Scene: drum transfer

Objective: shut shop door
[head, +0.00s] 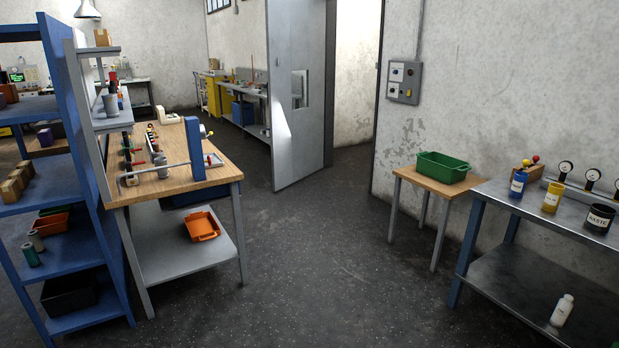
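A dark frame edge runs down the doorway's right side. Neither of my grippers is in view, and no part of my arms shows near the door.
Open dark floor (310,250) runs to the door. A wooden-topped workbench (225,172) and blue shelf (85,170) stand left. A small table (436,187) with a green bin (442,167) and a metal bench (500,197) stand right. A grey control box (404,81) hangs by the doorway.

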